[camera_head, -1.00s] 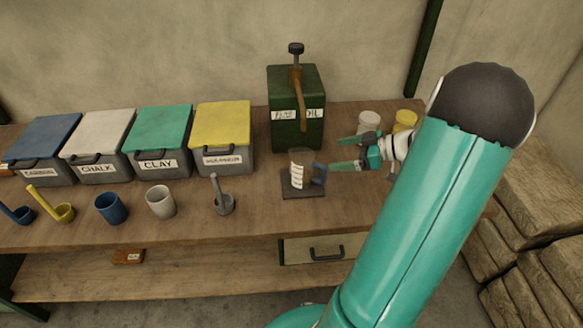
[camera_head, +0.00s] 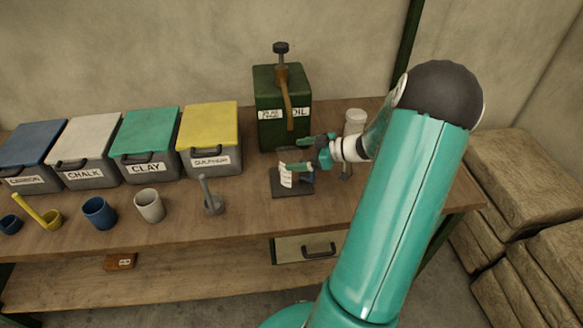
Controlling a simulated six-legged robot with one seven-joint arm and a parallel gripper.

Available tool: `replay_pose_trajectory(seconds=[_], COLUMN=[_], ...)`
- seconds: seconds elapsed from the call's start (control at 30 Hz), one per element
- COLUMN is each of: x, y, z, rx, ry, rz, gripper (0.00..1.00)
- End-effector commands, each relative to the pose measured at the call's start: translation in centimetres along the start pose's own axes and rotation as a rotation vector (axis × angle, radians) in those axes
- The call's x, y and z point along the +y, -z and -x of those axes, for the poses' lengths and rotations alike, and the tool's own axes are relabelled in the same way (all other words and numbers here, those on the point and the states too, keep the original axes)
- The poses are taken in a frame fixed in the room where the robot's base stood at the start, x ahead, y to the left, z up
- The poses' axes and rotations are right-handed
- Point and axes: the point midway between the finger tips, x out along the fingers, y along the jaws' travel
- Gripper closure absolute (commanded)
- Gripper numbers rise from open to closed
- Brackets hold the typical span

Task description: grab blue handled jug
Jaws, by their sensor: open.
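The jug (camera_head: 285,180) is pale with ribbed markings and has a blue handle (camera_head: 308,178) on its right side. It stands upright on a dark square mat (camera_head: 292,191) in front of the green oil can. My gripper (camera_head: 294,154) is open, with its teal fingers pointing left. It is at the jug's upper part, and the near finger crosses in front of the jug and hides part of it and of the handle. I cannot tell whether the fingers touch the jug.
The green oil can (camera_head: 282,115) stands close behind the jug. Lidded bins, such as the yellow-lidded one (camera_head: 209,125), line the back left. A grey ladle (camera_head: 213,203), cups and scoops stand along the front left. A pale jar (camera_head: 355,122) is behind my arm.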

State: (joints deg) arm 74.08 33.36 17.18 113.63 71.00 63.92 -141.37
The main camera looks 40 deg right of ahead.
Motion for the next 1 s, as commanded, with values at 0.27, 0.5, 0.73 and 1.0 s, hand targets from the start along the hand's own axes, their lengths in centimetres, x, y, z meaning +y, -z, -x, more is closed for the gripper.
replay_pose_trajectory(seconds=[0.27, 0.5, 0.73, 1.0], x=[-0.1, -0.1, -0.1, -0.1], y=[0.0, 0.0, 0.0, 0.1], z=[-3.3, -3.2, -3.2, -3.2], rx=[0.000, 0.000, 0.000, 0.000], ry=[0.001, 0.001, 0.001, 0.001], rz=[0.000, 0.000, 0.000, 0.000], gripper=[0.08, 0.22, 0.67, 0.72])
